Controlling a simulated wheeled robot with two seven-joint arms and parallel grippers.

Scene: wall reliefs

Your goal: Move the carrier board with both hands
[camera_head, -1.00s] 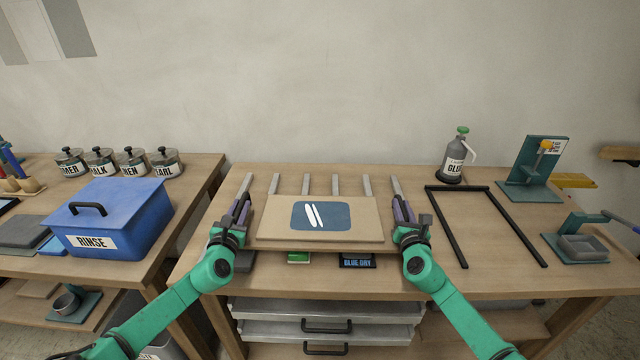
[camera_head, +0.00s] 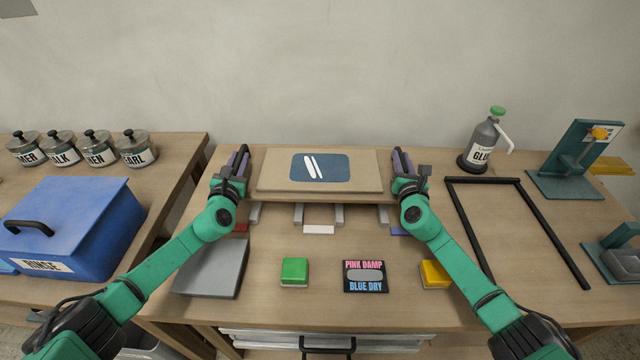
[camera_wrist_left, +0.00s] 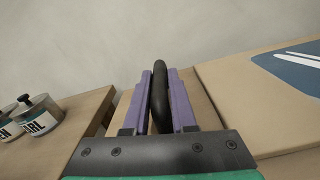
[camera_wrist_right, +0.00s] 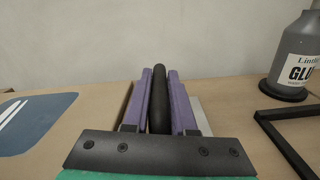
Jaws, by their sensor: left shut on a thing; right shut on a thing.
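The carrier board (camera_head: 372,180) is a tan panel held level above the table, with a blue plate (camera_head: 335,169) bearing two white strokes on its top. My left gripper (camera_head: 236,165) is at its left side and shut on a dark handle (camera_wrist_left: 160,95), which shows between the purple fingers in the left wrist view. My right gripper (camera_head: 403,165) is at its right side and shut on a matching dark handle (camera_wrist_right: 159,98). The board hides part of the light rails (camera_head: 299,214) beneath it.
In front lie a grey plate (camera_head: 213,268), a green block (camera_head: 295,271), a PINK DAMP / BLUE DRY sign (camera_head: 365,276) and a yellow block (camera_head: 434,274). A black frame (camera_head: 460,225) and glue bottle (camera_head: 484,146) stand right. A blue RINSE box (camera_head: 75,225) stands left.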

